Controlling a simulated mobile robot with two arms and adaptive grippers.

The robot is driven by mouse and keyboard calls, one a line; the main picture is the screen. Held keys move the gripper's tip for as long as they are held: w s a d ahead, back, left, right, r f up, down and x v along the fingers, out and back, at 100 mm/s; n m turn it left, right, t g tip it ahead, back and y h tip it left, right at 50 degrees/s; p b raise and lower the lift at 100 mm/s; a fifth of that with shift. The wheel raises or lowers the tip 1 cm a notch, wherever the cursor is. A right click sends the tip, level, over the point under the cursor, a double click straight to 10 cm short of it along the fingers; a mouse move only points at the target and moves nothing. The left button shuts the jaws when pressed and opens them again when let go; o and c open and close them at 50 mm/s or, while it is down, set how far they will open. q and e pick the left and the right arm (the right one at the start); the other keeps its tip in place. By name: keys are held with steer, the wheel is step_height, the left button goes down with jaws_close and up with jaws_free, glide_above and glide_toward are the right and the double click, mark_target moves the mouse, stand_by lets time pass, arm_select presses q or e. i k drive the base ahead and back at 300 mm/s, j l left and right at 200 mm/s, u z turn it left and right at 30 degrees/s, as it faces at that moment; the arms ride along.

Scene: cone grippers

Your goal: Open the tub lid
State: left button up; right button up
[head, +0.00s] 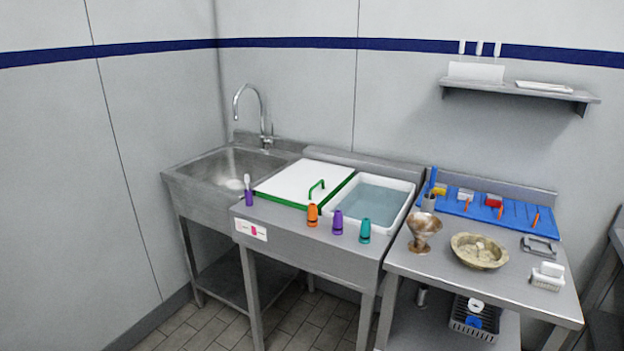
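The tub lid (300,181) is a flat white panel with green edges. It lies flat on the steel unit, between the sink and an open white tub (407,188) of bluish water. A green arched handle (316,188) stands near the lid's right side. Whatever is under the lid is hidden. The water in the white tub is uncovered, and the lid's right edge lies along the tub's left side. Neither of my grippers is in view.
Orange (312,215), purple (337,222) and teal (365,230) cone-shaped pieces stand on the front ledge. Another purple piece (248,197) stands at the ledge's left. A sink with a tall tap (262,115) is left. The right table holds a goblet (424,230), a bowl (479,252) and a blue mat (485,208).

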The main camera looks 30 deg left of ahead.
mark_target(306, 181)
steer(key=i+j, duration=0.1)
steer(key=j, duration=0.7)
steer(key=i+j, duration=0.15)
steer(key=j, duration=0.65)
steer(key=i+u, duration=0.05)
